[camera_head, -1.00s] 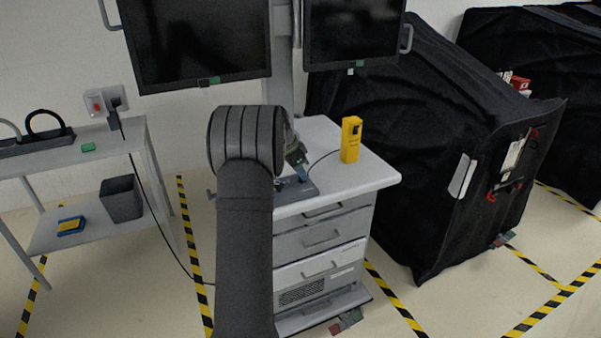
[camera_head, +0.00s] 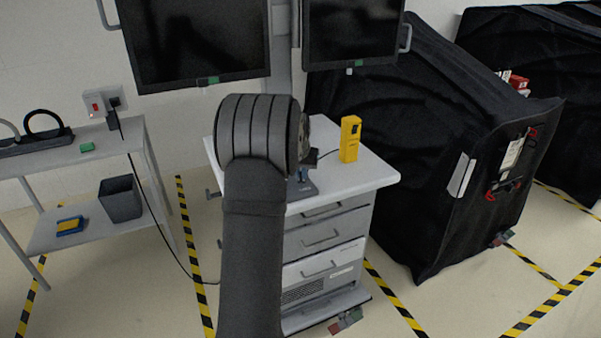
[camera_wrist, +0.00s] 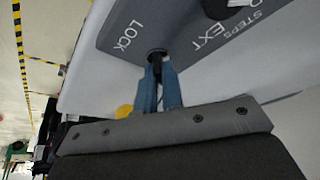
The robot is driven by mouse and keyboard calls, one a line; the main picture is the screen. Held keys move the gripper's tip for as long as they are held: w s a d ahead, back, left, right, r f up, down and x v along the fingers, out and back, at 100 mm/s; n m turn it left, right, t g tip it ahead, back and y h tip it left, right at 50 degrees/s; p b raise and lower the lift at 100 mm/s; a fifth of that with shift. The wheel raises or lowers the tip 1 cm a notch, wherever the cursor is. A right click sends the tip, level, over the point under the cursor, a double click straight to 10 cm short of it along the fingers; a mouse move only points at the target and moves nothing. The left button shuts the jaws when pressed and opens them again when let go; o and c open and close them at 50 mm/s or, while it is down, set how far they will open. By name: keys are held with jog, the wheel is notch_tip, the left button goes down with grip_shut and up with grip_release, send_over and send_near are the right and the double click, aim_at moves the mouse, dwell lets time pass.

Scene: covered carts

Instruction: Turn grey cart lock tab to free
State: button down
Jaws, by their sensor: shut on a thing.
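The grey cart (camera_head: 377,177) with drawers stands in the middle of the head view, beyond my arm. On its top is a dark grey panel, which the wrist view shows close up (camera_wrist: 190,28) with the printed words LOCK and EXT STEPS. A small dark lock tab (camera_wrist: 156,53) sits at the panel's edge beside the word LOCK. My gripper (camera_wrist: 158,68) has its two blue fingers closed around this tab; the fingers partly hide it. In the head view my own wrist covers most of the panel and the gripper.
A yellow device (camera_head: 350,139) stands on the cart top, right of my gripper. Two monitors (camera_head: 195,40) hang above the cart. A black covered cart (camera_head: 420,150) is close on the right. A side table (camera_head: 70,160) stands left, with a cable hanging beside it.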

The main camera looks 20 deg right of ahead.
jog(key=n+y, duration=0.1)
jog(key=n, duration=0.2)
jog(key=shift+d+n+t, duration=0.1)
jog(key=shift+n+t, duration=0.2)
jog(key=shift+n+y, duration=0.8)
jog(key=shift+n, duration=0.9)
jog(key=c, duration=1.6)
grip_release()
jog(key=shift+o, duration=0.2)
jog(key=v, duration=1.7)
jog(key=shift+s+r, duration=0.15)
jog(key=shift+s, duration=0.05)
jog(key=shift+d, duration=0.1)
